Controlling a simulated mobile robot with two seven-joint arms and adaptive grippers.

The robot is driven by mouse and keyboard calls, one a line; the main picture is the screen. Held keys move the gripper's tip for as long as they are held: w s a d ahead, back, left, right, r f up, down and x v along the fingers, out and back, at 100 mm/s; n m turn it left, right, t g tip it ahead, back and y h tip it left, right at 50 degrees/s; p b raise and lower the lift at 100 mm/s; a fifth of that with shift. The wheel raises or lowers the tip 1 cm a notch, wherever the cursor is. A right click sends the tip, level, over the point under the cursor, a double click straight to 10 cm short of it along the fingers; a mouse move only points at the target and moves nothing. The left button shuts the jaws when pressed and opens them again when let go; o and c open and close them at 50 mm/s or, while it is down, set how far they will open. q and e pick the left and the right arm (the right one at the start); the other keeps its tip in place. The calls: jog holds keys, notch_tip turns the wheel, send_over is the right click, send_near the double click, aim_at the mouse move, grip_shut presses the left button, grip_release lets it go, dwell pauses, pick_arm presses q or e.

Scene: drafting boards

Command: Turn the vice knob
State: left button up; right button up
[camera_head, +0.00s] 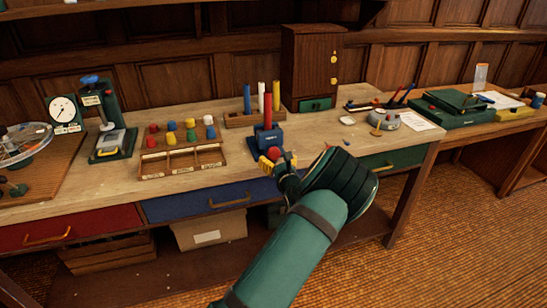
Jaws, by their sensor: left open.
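My left wrist and green forearm cover the bench edge just right of the vice. My right gripper is not in view.
A compartment tray (183,161) with coloured pegs stands left of the vice. Behind it is a rack (240,120) with upright rods. A dark wooden cabinet (310,65) stands at the back. A green press (112,140) stands further left. Bare bench lies between tray and vice.

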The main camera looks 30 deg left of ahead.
aim_at(274, 157)
pick_arm(q)
jog(key=shift+x, duration=1.85)
jog(key=c, duration=1.2)
jog(key=m+p, duration=0.2)
jog(key=p, duration=0.1)
jog(key=shift+r+m, duration=0.15)
jog(key=shift+m, duration=0.15)
jog(key=shift+m+p, duration=0.6)
jog(key=shift+f, duration=0.2)
jog(key=shift+s, duration=0.1)
jog(key=o, duration=1.2)
